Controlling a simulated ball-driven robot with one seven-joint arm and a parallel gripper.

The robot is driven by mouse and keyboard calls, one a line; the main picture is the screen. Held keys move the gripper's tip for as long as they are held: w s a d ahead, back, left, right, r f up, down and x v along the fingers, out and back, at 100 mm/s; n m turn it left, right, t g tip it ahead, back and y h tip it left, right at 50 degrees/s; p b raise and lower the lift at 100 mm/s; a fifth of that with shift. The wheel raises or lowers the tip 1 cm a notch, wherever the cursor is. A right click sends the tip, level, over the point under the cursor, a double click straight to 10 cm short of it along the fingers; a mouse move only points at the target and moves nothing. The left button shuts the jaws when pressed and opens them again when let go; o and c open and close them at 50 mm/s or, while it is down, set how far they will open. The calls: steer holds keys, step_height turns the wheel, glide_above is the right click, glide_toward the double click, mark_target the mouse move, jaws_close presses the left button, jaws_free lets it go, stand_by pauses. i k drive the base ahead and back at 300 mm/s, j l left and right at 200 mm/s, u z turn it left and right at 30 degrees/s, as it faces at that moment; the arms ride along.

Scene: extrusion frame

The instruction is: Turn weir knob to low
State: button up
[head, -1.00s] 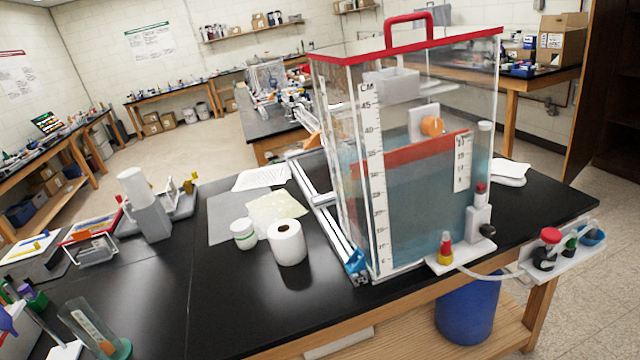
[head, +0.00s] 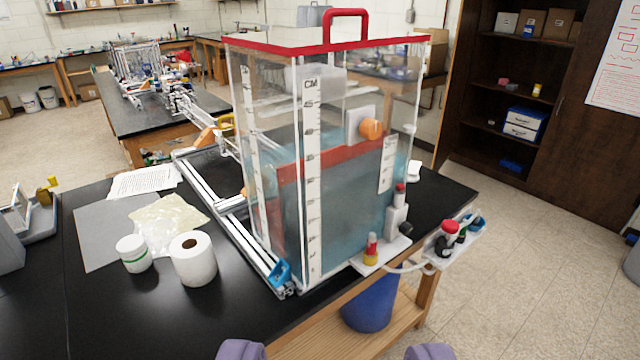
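A clear water tank (head: 330,235) with a red-edged top and a red handle stands on the black bench. An orange knob (head: 371,129) on a white plate (head: 357,125) is at the tank's upper right face; its setting marks are too small to read. I cannot tell for certain that it is the weir knob. A red panel edge (head: 330,163) runs across the tank below the knob. My gripper (head: 335,352) shows only as two purple fingertips at the bottom edge, wide apart and empty, in front of and below the tank.
A red and yellow fitting (head: 371,250) and a small shelf with a red-capped valve (head: 449,232) stick out at the tank's lower right. A paper roll (head: 193,261) and white jar (head: 134,253) stand left. A blue barrel (head: 370,305) is under the bench.

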mark_target(370, 129)
steer(key=i+l+u, duration=0.1)
steer(key=i+l, duration=0.65)
